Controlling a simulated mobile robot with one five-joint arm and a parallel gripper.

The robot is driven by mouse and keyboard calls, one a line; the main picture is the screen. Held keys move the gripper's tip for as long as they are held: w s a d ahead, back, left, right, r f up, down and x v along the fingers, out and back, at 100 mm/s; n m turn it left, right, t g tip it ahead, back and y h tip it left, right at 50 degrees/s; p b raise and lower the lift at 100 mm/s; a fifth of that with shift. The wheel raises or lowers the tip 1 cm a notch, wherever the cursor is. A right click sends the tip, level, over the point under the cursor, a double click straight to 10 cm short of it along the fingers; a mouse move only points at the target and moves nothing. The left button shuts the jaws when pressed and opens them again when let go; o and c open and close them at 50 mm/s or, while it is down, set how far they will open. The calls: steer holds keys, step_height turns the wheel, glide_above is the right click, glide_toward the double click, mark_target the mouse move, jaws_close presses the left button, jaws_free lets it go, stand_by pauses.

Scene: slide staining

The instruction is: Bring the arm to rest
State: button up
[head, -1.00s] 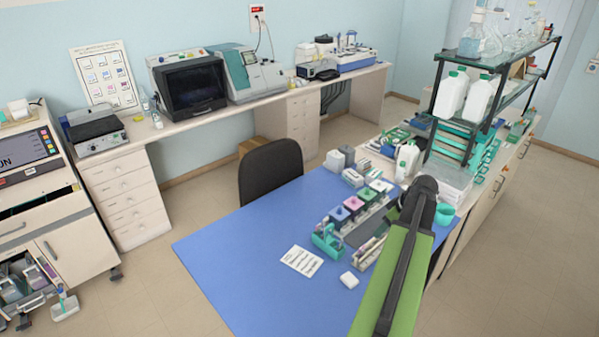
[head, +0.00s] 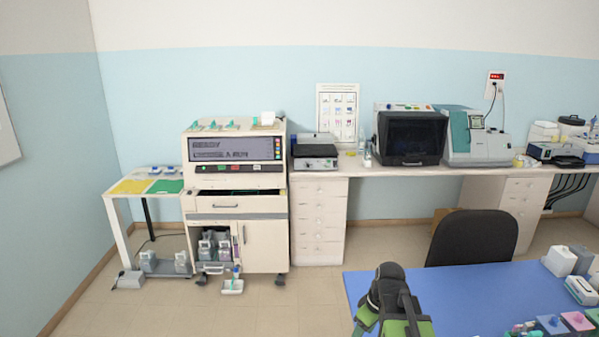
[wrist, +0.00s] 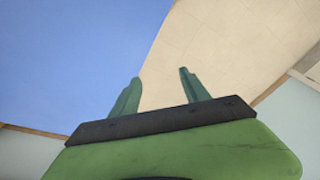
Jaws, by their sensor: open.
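My green arm (head: 405,325) with its dark joint rises at the bottom of the head view, in front of the blue tabletop (head: 450,290). The gripper's fingers cannot be made out in that view. In the wrist view my gripper (wrist: 160,92) shows two green fingers spread apart with nothing between them. Beyond the fingers lie the blue tabletop's edge and the tan floor (wrist: 230,50).
A dark chair (head: 472,238) stands behind the blue table. Staining blocks (head: 578,320) and grey containers (head: 566,261) sit at the table's right. The stainer cabinet (head: 235,165) stands left, with open floor (head: 290,310) before it.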

steer(key=s+a+f+m+g+h, duration=0.1)
steer(key=s+a+m, duration=0.3)
steer(key=m, duration=0.4)
steer(key=shift+s+a+f+h+b, duration=0.25)
steer(key=shift+s+f+h+b, duration=0.15)
steer(key=shift+s+f, duration=0.25)
steer(key=shift+r, duration=0.1)
